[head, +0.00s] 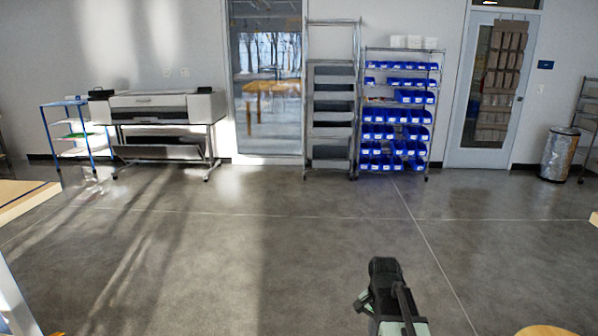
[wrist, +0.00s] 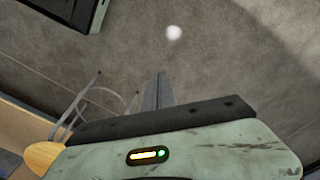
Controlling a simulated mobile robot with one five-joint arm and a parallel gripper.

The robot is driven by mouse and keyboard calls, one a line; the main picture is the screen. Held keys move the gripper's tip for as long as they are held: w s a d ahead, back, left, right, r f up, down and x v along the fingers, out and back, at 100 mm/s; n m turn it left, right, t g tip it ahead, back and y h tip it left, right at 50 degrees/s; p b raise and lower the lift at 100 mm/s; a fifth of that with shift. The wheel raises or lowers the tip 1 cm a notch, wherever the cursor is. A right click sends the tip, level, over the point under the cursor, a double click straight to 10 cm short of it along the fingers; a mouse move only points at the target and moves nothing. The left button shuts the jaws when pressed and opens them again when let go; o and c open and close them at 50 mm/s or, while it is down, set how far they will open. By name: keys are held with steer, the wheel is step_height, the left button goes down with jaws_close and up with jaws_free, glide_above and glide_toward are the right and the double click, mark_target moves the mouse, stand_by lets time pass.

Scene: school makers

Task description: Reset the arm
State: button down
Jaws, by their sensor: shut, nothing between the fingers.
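My gripper (wrist: 158,78) shows in the wrist view as two thin grey fingers close together beyond a dark bar and a worn green housing. It is shut and empty, with grey floor behind it. In the head view, part of my dark and pale green arm stands at the bottom, right of centre; the fingertips cannot be made out there.
A wooden stool seat (head: 546,330) shows at the bottom right. Table edges (head: 22,198) stand at the left. A printer (head: 160,104), a rack of blue bins (head: 398,115) and a bin (head: 558,155) line the far wall. The middle floor is clear.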

steer(key=s+a+n, duration=0.6)
steer(key=a+n, duration=0.2)
steer(key=n, duration=0.1)
step_height(320, 180, up, 15)
steer(key=p, duration=1.4)
steer(key=shift+d+p, duration=0.25)
steer(key=shift+p, duration=0.1)
steer(key=shift+f, duration=0.1)
